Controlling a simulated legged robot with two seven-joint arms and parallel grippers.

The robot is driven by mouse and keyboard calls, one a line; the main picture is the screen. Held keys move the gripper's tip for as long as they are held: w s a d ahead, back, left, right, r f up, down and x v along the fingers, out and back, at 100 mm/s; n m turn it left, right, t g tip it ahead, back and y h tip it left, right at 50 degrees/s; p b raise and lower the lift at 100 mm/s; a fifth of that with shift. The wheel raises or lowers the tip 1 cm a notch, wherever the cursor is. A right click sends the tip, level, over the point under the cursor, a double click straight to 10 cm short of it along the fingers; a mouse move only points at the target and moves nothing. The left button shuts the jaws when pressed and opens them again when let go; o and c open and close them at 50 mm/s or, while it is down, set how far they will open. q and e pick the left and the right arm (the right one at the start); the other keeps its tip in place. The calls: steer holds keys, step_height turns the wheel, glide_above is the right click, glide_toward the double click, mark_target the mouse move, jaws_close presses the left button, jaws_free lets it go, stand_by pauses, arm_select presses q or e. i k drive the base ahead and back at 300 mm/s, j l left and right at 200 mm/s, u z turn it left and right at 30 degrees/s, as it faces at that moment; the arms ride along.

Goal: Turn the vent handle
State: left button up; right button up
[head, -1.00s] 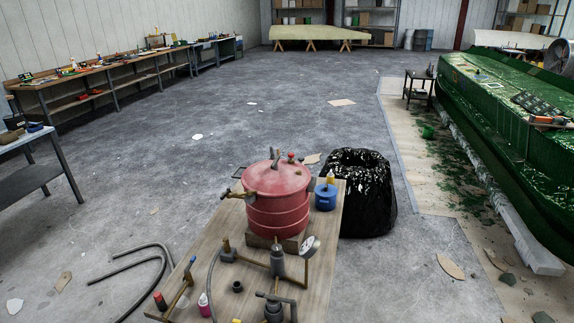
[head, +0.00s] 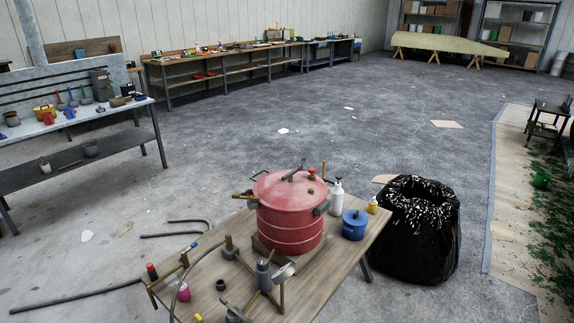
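A red pot (head: 291,215) with a lid stands on the wooden table (head: 318,292) in the lower middle of the head view. A grey handle (head: 292,174) lies across its lid, with a red knob (head: 312,171) beside it. A brass-coloured lever (head: 243,196) sticks out from the pot's left side. Grey and brass pipe fittings (head: 264,274) stand in front of the pot. Another grey handle (head: 236,313) is partly cut off at the bottom edge. I cannot tell for sure which of these is the vent handle. Neither of my grippers is in view.
A blue tin (head: 355,224) and a white bottle (head: 337,197) stand right of the pot. A black bag-lined bin (head: 418,232) stands right of the table. A bench (head: 75,132) stands far left.

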mark_target(289, 175)
steer(key=i+l+u, duration=0.15)
steer(key=l, duration=0.15)
steer(key=i+l+u, duration=0.15)
steer(key=l, duration=0.2)
steer(key=i+l+u, duration=0.15)
steer(key=l, duration=0.15)
steer(key=i+l+u, duration=0.15)
steer(key=l, duration=0.25)
steer(key=i+l+u, duration=0.15)
steer(key=l, duration=0.2)
steer(key=k, duration=0.05)
